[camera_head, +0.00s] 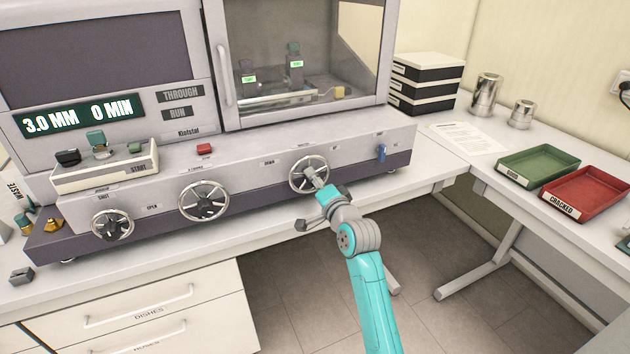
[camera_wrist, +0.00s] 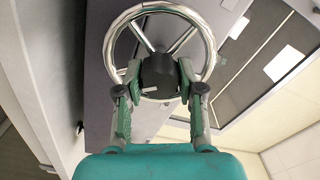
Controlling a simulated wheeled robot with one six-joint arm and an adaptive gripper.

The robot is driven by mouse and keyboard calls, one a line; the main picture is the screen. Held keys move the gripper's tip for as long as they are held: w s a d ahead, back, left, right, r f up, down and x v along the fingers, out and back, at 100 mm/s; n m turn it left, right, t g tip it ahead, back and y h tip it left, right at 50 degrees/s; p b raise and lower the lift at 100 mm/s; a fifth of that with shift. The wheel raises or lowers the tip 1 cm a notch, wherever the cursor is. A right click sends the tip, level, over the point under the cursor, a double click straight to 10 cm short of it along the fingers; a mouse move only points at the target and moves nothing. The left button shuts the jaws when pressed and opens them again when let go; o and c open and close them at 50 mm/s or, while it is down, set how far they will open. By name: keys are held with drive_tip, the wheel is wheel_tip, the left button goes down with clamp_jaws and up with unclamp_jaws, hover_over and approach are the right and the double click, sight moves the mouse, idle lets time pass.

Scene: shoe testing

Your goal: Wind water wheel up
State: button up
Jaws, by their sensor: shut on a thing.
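The water wheel (camera_head: 291,178) is the rightmost of three chrome handwheels on the machine's front panel; a label above it at left looks like "DOWN". My gripper (camera_head: 311,173) reaches it from the front right. In the wrist view, the wheel's shiny rim (camera_wrist: 208,50) and spokes surround a dark hub (camera_wrist: 158,76). The two green fingers of my gripper (camera_wrist: 160,70) are closed on the hub's left and right sides. The hub has a small pale mark. My gripper partly hides the wheel's lower right in the head view.
Left of it are the stroke wheel (camera_head: 203,201) and another handwheel (camera_head: 112,225). A red button (camera_head: 204,149) and blue lever (camera_head: 381,153) are on the machine. The display (camera_head: 80,115) reads 3.0 MM, 0 MIN. Green (camera_head: 540,160) and red (camera_head: 590,190) trays stand right.

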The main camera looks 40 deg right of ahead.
drive_tip(key=m, duration=0.6)
drive_tip(key=shift+m, duration=0.3)
drive_tip(key=shift+r, duration=0.1)
idle(0.4)
drive_tip(key=o, duration=1.1)
drive_tip(key=shift+w, duration=0.1)
drive_tip(key=shift+o, duration=0.2)
drive_tip(key=v, duration=1.2)
